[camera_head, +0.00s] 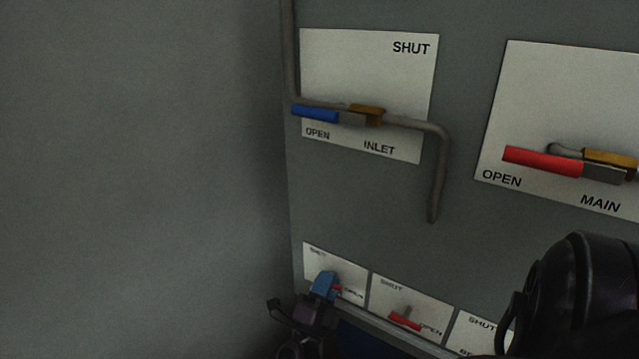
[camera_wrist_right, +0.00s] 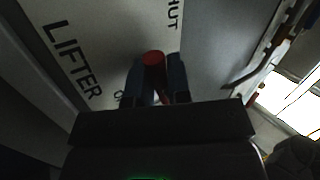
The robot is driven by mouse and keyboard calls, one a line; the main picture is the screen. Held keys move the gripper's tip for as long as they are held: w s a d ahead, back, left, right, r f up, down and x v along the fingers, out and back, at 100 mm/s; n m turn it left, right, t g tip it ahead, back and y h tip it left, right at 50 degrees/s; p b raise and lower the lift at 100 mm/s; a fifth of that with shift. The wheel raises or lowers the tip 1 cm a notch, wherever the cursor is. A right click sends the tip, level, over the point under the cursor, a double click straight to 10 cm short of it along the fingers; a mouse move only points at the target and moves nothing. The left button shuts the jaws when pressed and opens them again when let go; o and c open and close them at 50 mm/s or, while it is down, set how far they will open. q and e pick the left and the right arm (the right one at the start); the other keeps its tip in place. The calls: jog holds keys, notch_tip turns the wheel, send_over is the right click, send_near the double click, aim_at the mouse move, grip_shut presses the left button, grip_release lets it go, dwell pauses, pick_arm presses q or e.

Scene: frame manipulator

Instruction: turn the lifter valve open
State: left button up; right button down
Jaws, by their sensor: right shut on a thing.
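The lifter valve's plate (camera_head: 350,273) is the leftmost of the low row in the head view, with SHUT at its upper left and OPEN at its right. In the right wrist view its LIFTER label (camera_wrist_right: 72,58) is readable. My right gripper (camera_head: 324,284) is at this plate, its blue fingers shut on the valve's red handle (camera_wrist_right: 153,58). In the head view only a bit of red shows beside the fingers. The valve's pivot and most of the handle are hidden, so I cannot tell its exact angle. My left gripper is not in view.
Right of the lifter plate is another small plate with a red handle (camera_head: 405,321). Above are the INLET valve with a blue handle (camera_head: 315,113) and the MAIN valve with a red handle (camera_head: 541,161). A bent grey pipe (camera_head: 437,175) juts near INLET. A plain wall stands left.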

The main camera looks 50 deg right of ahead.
pick_arm(q)
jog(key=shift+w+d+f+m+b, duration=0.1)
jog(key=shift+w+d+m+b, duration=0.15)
jog(key=shift+b, duration=0.3)
pick_arm(e)
jog(key=shift+f+m+g+h, duration=0.2)
jog(key=shift+m+g, duration=0.55)
jog(key=shift+m, duration=0.25)
jog(key=shift+f+m+g+h, duration=0.1)
jog(key=shift+m+g+h, duration=0.1)
jog(key=shift+m+g, duration=0.7)
jog(key=shift+r+m, duration=0.15)
jog(key=shift+m, duration=0.25)
jog(key=c, duration=1.4)
grip_release()
